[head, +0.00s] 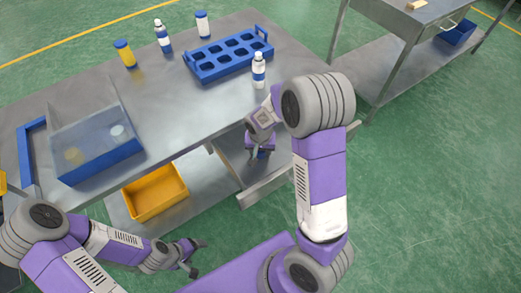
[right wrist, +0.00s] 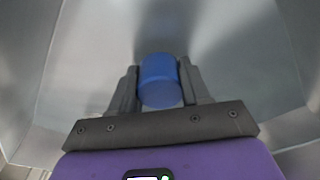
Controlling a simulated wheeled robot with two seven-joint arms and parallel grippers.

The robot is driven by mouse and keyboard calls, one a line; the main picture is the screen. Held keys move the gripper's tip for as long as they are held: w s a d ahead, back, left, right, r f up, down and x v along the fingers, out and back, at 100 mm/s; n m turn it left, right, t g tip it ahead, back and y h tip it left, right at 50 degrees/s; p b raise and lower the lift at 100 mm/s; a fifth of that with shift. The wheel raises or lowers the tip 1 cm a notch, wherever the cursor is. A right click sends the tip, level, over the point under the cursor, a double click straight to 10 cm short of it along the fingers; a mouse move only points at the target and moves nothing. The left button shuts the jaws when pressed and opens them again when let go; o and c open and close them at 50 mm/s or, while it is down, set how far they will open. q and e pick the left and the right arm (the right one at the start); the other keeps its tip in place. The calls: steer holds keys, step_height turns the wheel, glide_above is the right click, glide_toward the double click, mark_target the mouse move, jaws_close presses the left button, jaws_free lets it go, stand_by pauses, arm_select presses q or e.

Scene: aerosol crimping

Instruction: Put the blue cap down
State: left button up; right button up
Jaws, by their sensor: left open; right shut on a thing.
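The blue cap (right wrist: 159,80) is a short blue cylinder between the two fingers of my right gripper (right wrist: 162,88) in the right wrist view. The right gripper is shut on it. In the head view the right gripper (head: 260,152) points down inside an open metal drawer (head: 226,154) at the table's front, and only a bit of blue shows below it. I cannot tell whether the cap touches the drawer floor. My left gripper (head: 198,258) is open and empty, in front of the table and apart from everything.
On the metal table (head: 165,110) stand a blue rack (head: 228,57), a white bottle (head: 258,70) beside it, several more bottles and a clear-walled box with a blue base (head: 100,160). A yellow bin (head: 155,193) is on the lower shelf. Another metal table stands at the upper right.

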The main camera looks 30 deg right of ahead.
mark_target(260, 153)
steer(key=shift+f, duration=0.3)
steer(key=o, duration=1.1)
steer(key=shift+o, duration=0.2)
steer(key=shift+r, duration=0.15)
steer(key=shift+r, duration=0.3)
step_height(260, 153, up, 12)
steer(key=s+a+p, duration=0.1)
steer(key=p, duration=0.3)
steer(key=shift+s+r+p, duration=0.15)
steer(key=shift+s+p, duration=0.05)
steer(key=shift+p, duration=0.1)
